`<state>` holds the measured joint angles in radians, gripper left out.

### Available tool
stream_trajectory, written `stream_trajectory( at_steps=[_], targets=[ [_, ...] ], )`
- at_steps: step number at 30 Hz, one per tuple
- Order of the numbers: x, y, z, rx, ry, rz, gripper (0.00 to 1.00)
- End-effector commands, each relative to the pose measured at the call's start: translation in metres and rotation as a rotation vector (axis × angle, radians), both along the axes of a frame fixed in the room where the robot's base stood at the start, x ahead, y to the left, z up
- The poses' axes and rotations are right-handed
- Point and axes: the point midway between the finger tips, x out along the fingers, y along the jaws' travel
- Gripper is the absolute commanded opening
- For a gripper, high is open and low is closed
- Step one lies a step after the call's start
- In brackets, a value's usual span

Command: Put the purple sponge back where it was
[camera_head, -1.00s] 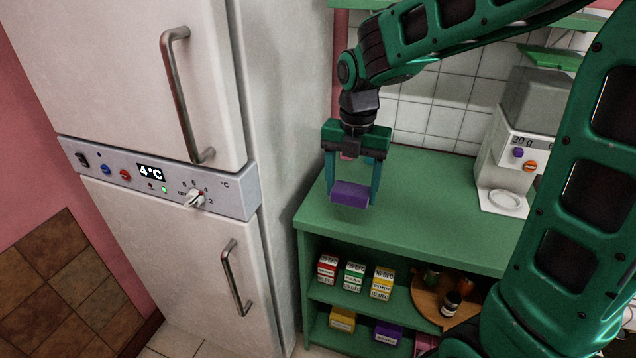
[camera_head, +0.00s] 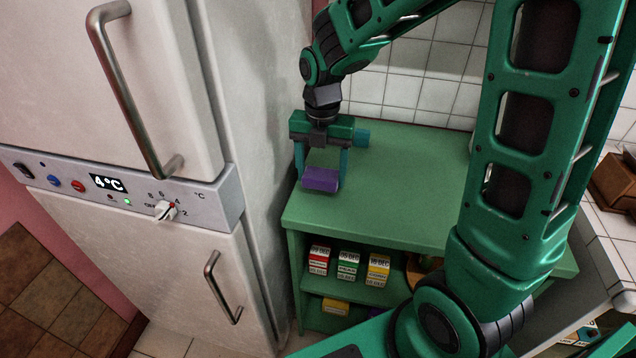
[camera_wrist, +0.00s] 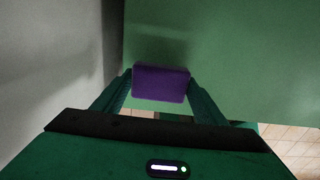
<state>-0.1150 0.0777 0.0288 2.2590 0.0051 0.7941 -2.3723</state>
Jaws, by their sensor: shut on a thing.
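The purple sponge (camera_head: 321,179) is a small block held between the two fingers of my gripper (camera_head: 322,172). In the wrist view the sponge (camera_wrist: 161,83) sits between my fingertips (camera_wrist: 160,86), one on each side. The gripper points down over the left part of the green shelf top (camera_head: 400,190), close to the fridge side. I cannot tell whether the sponge touches the surface or hangs a little above it.
A white fridge (camera_head: 255,110) stands directly left of the shelf. Below the top, red, green and yellow boxes (camera_head: 348,266) stand on a shelf, with a yellow box (camera_head: 335,307) lower down. White tiles (camera_head: 420,60) back the shelf. The green top around the sponge is clear.

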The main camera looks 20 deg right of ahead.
Motion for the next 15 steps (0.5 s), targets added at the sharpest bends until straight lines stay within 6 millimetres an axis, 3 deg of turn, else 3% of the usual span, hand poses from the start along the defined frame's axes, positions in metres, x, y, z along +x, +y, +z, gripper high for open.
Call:
stream_trajectory(
  at_steps=[7, 15],
  targets=[
    [-0.001, -0.002, -0.031, 0.000, 0.003, -0.003, 0.45],
    [0.000, -0.002, -0.035, 0.000, 0.000, -0.003, 0.45]
  ],
)
